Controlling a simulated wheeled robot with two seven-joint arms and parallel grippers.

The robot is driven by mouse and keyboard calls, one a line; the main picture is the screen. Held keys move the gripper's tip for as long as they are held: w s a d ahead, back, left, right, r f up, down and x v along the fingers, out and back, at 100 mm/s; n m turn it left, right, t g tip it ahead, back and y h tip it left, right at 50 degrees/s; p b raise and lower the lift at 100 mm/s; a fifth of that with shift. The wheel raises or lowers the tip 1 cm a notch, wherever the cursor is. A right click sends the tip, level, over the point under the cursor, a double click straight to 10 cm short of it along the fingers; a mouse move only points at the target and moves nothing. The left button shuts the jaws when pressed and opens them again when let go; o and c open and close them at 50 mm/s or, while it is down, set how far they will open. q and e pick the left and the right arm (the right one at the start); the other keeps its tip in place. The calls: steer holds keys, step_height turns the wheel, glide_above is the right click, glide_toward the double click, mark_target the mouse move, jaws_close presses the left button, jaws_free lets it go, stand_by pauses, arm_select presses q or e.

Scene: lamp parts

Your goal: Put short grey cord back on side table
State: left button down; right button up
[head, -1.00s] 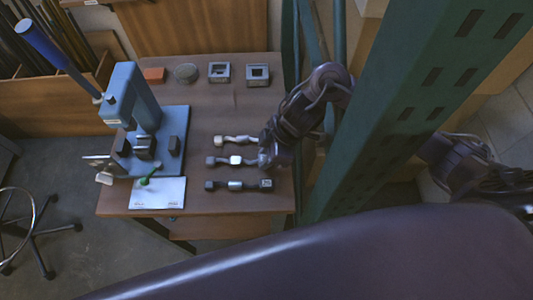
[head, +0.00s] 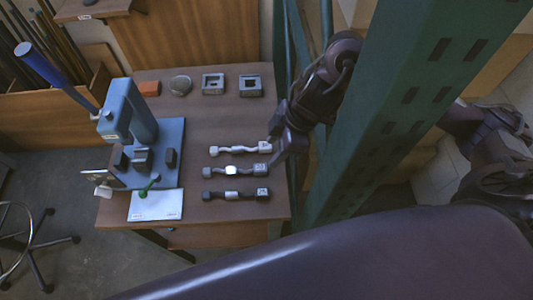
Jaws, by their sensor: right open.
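Three short cords with block ends lie in a row on the wooden side table: a pale one (head: 238,150), a grey one with a white middle band (head: 241,171), and a dark one (head: 246,194). The grey one in the middle best fits the short grey cord. My right gripper (head: 273,157) is open, just beside the right ends of the pale and grey cords, with nothing seen between its fingers. My left gripper is not in view. The side table (head: 215,120) shows bare wood behind the cords.
A blue press (head: 130,112) with a long lever stands at the table's left, with a white sheet (head: 156,205) in front. An orange block, a round dish and two square frames (head: 213,84) line the back.

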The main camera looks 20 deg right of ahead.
steer(key=shift+v, duration=1.5)
